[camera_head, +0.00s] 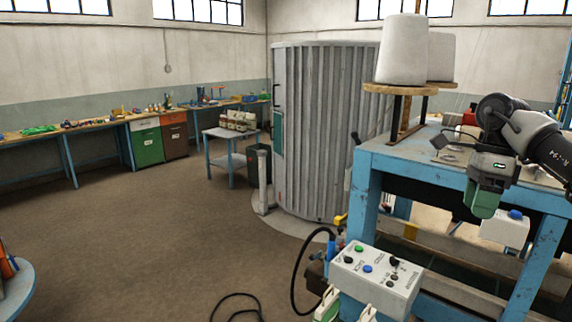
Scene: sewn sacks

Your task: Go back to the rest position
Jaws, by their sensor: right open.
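My right arm (545,140) comes in from the right edge, over the blue-framed workbench (450,170). My right gripper (482,212), with green fingers, points down in front of the bench's front edge. It is open, and nothing shows in it. The gap between its fingers is hard to see from this side. My left gripper is not in view. No sack can be made out clearly.
White thread cones (402,50) sit on a wooden stand. A corrugated metal cylinder (318,130) stands behind. Brown floor (140,235) is clear at left; a blue table (18,285) edges in.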

